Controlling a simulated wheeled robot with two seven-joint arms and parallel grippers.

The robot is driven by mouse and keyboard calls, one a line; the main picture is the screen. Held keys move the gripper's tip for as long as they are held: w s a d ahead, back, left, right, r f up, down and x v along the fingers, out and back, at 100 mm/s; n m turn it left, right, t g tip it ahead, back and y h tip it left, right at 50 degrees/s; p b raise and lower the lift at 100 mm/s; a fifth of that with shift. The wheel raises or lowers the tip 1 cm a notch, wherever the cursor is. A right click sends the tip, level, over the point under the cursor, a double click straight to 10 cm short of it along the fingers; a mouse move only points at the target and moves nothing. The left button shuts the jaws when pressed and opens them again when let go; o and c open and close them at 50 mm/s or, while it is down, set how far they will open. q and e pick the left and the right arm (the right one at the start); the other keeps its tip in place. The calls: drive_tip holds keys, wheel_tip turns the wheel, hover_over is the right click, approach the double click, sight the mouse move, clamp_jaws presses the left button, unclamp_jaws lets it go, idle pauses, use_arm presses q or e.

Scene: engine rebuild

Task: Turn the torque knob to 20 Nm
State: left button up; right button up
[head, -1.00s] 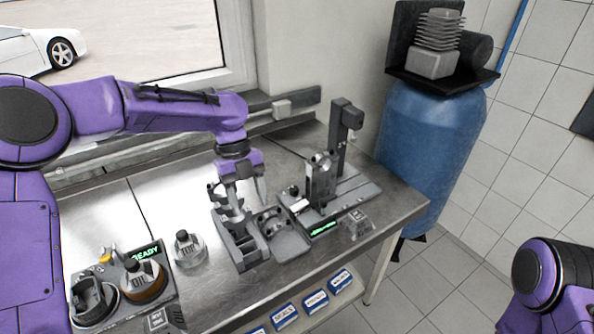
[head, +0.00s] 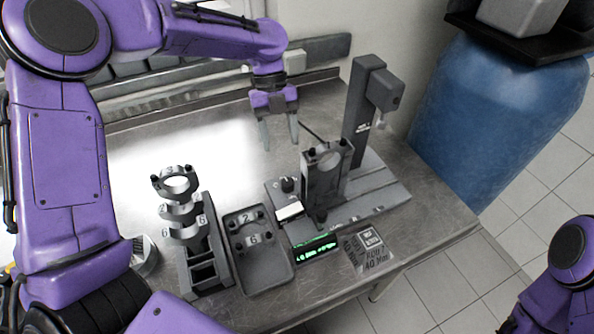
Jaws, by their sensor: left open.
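A small dark knob (head: 288,184), apparently the torque knob, stands at the left end of the grey press-like fixture's base (head: 385,196), behind a white block (head: 289,210). A lit green display (head: 316,247) sits at the base's front; its text is too small to read surely. My left gripper (head: 280,146) points down with its two fingers apart and nothing between them. In the picture it is just above the knob and looks clear of it. The knob's scale is too small to read. My right gripper is out of view.
A dark clamp-like upright part (head: 323,180) stands on the fixture beside the tall column (head: 362,115). A rack of numbered rings (head: 179,205) and a grey tray (head: 258,272) stand left. A torque sign (head: 366,251) lies in front. The bench behind the rack is clear.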

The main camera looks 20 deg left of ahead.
sight(287, 182)
use_arm(q)
drive_tip(key=x, duration=0.5)
drive_tip(key=p+x, duration=0.1)
drive_tip(key=x, duration=0.5)
drive_tip(key=shift+w+a+f, duration=0.1)
drive_tip(key=shift+w+f, duration=0.05)
drive_tip(key=shift+w, duration=0.1)
drive_tip(key=c, duration=1)
